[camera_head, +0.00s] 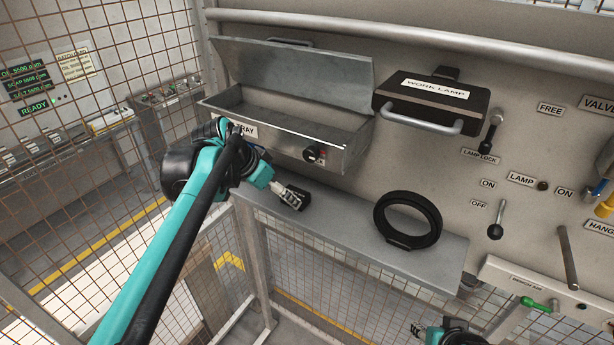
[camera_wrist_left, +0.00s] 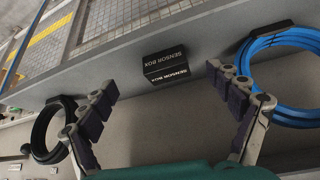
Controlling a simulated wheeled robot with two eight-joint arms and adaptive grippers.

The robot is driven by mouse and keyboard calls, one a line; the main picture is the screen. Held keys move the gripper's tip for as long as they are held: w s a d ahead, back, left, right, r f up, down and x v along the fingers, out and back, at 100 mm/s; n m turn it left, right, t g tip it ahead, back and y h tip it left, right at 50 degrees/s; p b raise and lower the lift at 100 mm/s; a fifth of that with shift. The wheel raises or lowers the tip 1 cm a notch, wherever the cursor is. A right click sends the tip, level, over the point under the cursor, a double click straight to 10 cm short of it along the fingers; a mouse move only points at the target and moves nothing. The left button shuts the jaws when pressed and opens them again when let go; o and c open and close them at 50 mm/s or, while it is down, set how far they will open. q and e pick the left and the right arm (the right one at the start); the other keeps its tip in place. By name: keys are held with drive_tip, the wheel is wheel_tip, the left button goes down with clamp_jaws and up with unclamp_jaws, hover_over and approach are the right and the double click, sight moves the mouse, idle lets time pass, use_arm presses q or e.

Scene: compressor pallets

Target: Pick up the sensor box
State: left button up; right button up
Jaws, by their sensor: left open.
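The sensor box (camera_wrist_left: 165,66) is a small black box with white "SENSOR BOX" lettering on two faces. It rests on the grey shelf (camera_wrist_left: 150,110) and shows in the left wrist view between and beyond the spread fingers. My left gripper (camera_wrist_left: 162,82) is open and empty, with a finger on each side of the box in the picture and no visible contact. In the head view the left gripper (camera_head: 287,196) is at the shelf, right by the dark box (camera_head: 299,199), partly covering it. My right gripper (camera_head: 418,330) shows only partly at the bottom edge; its jaws are unclear.
A blue coil (camera_wrist_left: 285,75) is on the other side. An open metal tray (camera_head: 290,120) hangs above the shelf, beside a work lamp (camera_head: 432,100). Levers (camera_head: 495,215) stick out from the panel. Mesh fencing (camera_head: 80,210) stands left.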

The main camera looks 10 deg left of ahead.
use_arm(q)
drive_tip(key=shift+w+r, duration=0.3)
drive_tip(key=shift+r, duration=0.25)
drive_tip(key=x, duration=0.2)
drive_tip(key=p+x, duration=0.1)
drive_tip(key=x, duration=0.1)
drive_tip(key=w+x, duration=0.1)
drive_tip(key=x, duration=0.2)
drive_tip(key=shift+w+r+p, duration=0.1)
drive_tip(key=shift+r+p, duration=0.15)
drive_tip(key=shift+p, duration=0.15)
drive_tip(key=shift+w+d+f, duration=0.1)
drive_tip(key=shift+w+f, duration=0.1)
drive_tip(key=shift+f, duration=0.15)
drive_tip(key=shift+s, duration=0.1)
drive_tip(key=shift+c, duration=0.5)
drive_tip(key=c, duration=1.2)
use_arm(e)
wheel_tip(320, 180, up, 3)
drive_tip(key=shift+s+f, duration=0.1)
drive_tip(key=shift+f, duration=0.1)
